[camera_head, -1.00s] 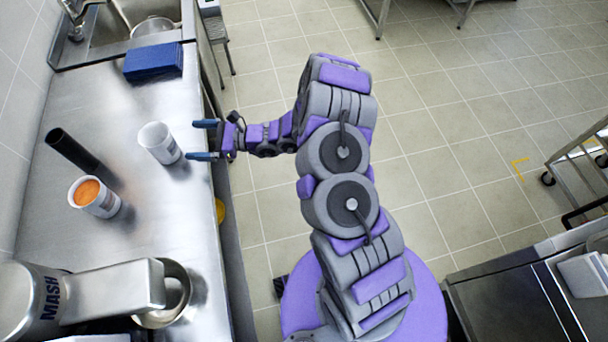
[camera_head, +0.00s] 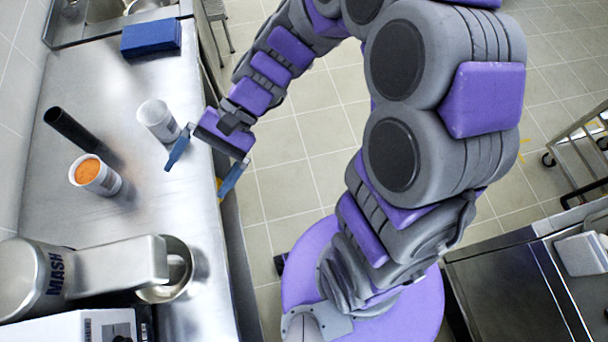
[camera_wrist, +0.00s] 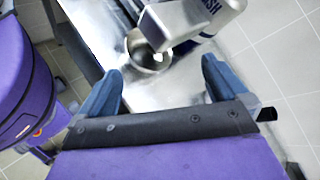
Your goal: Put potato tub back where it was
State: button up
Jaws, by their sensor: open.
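A white tub (camera_head: 158,120) stands upright on the steel counter, with a pale inside. A second white tub (camera_head: 96,174) with orange contents stands nearer and to the left. I cannot read a label on either, so which is the potato tub is not certain. My gripper (camera_head: 196,181) is open and empty at the counter's right edge, just below the pale tub in the picture. Its left finger is close to that tub; contact cannot be told. In the wrist view my open gripper (camera_wrist: 162,68) has nothing between its fingers, and neither tub shows clearly.
A black cylinder (camera_head: 72,130) stands left of the tubs. The masher machine (camera_head: 100,275) marked MASH with its steel bowl (camera_head: 172,270) is nearer. A blue box (camera_head: 151,38) lies near the sink (camera_head: 105,12). Bare counter (camera_head: 140,215) lies between tubs and masher.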

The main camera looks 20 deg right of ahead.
jog(key=s+d+n+t+h, duration=0.2)
jog(key=s+d+h, duration=0.3)
jog(key=d, duration=0.6)
jog(key=s+d+n+t+h, duration=0.1)
jog(key=s+d+h, duration=0.4)
jog(key=d, duration=0.6)
jog(key=shift+s+d+r+n+t+h, duration=0.3)
jog(key=shift+s+r+n+t, duration=0.1)
jog(key=shift+s+t, duration=0.4)
jog(key=shift+c, duration=0.4)
